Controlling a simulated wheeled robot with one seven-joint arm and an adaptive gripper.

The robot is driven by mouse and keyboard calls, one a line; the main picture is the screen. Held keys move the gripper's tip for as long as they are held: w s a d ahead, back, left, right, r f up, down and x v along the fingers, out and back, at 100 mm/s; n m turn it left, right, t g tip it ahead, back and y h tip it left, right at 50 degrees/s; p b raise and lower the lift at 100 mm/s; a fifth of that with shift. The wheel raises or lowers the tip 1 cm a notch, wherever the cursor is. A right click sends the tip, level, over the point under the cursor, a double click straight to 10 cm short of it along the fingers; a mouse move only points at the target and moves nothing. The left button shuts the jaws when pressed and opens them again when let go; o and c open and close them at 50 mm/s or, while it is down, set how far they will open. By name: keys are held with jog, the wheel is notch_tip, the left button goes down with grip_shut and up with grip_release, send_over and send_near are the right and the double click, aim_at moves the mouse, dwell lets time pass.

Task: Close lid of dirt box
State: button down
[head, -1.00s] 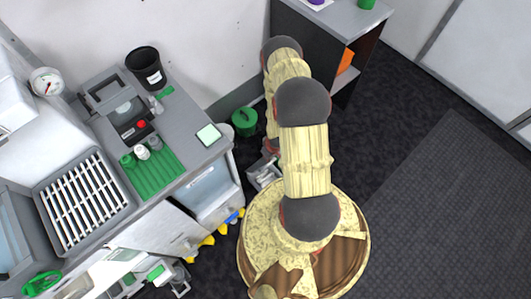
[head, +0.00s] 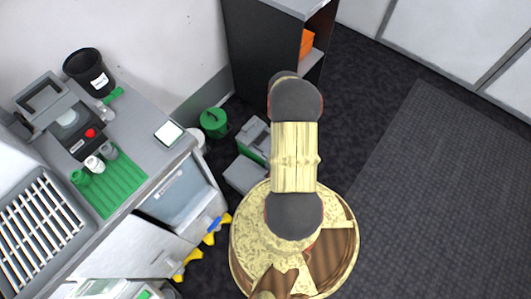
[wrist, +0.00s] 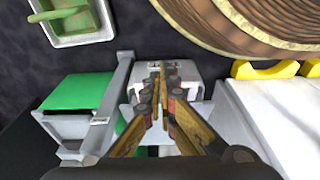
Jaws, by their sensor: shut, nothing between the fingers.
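My gripper (wrist: 158,75) is shut and empty in the wrist view. Its fingertips are in front of a pale grey box-like part (wrist: 184,70), and I cannot tell whether they touch it. In the head view my arm hides the gripper. A low grey box with a green part (head: 256,138) is on the floor left of my arm, with a flat grey panel (head: 245,173) near it. These may be the dirt box and its lid, but I cannot tell for sure. A green panel in a grey frame (wrist: 78,100) is left of my fingers in the wrist view.
A grey tray with a green handle (wrist: 78,22) lies at the upper left of the wrist view. A green bin (head: 213,122) stands by the wall. The floor at right is clear.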

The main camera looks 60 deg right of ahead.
jog(key=shift+s+f, duration=0.2)
jog(key=shift+f, duration=0.7)
jog(key=shift+s+f, duration=0.15)
jog(key=shift+f, duration=0.7)
jog(key=shift+s+f, duration=0.2)
jog(key=shift+f, duration=0.7)
